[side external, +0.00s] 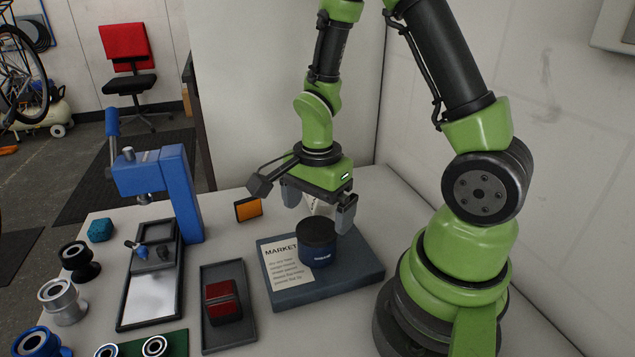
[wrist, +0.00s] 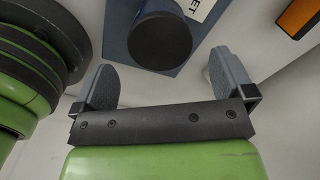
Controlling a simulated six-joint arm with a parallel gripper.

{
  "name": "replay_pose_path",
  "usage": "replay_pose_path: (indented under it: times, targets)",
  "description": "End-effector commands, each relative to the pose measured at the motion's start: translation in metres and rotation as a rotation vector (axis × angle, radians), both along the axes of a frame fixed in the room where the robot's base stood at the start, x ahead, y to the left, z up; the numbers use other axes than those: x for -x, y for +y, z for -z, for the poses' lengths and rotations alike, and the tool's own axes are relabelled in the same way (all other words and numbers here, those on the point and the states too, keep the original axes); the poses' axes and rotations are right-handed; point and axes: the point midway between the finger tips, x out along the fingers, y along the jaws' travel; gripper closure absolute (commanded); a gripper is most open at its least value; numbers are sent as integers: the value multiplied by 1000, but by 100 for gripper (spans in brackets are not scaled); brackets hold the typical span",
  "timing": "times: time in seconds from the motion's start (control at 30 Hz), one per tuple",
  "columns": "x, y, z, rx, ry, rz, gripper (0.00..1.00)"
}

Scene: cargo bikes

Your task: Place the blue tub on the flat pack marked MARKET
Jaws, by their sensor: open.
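The blue tub (side external: 317,250) has a dark lid and stands upright on the blue-grey flat pack (side external: 352,270), whose white label reads MARKET. In the wrist view the tub (wrist: 160,40) shows from above, beyond the fingertips, with the flat pack (wrist: 117,45) under it. My gripper (side external: 318,207) is open and empty, just above and behind the tub in the side view. In the wrist view its two fingers (wrist: 165,80) are spread wide, with the tub apart from them.
A blue press (side external: 180,190) stands at left. A dark tray (side external: 232,335) holds a red block (side external: 222,302). An orange-faced box (side external: 248,209) sits behind the flat pack. Dark, silver and blue spools (side external: 62,300) line the left edge.

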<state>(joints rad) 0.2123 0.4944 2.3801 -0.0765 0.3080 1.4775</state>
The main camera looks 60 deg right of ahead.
Motion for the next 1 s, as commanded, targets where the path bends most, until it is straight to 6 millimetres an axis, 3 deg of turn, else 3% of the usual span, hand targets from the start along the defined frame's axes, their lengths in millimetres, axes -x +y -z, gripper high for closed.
replay_pose_path:
  times: [0.2,0.47,0.57,0.8,1.0]
  targets:
    - [-1,0,-35,2,-7,-1,0]
    - [0,3,-59,3,-32,-54,0]
    - [1,11,-82,11,-104,-195,0]
    - [27,44,-156,100,-383,-778,0]
    - [58,66,-190,223,-568,-1181,0]
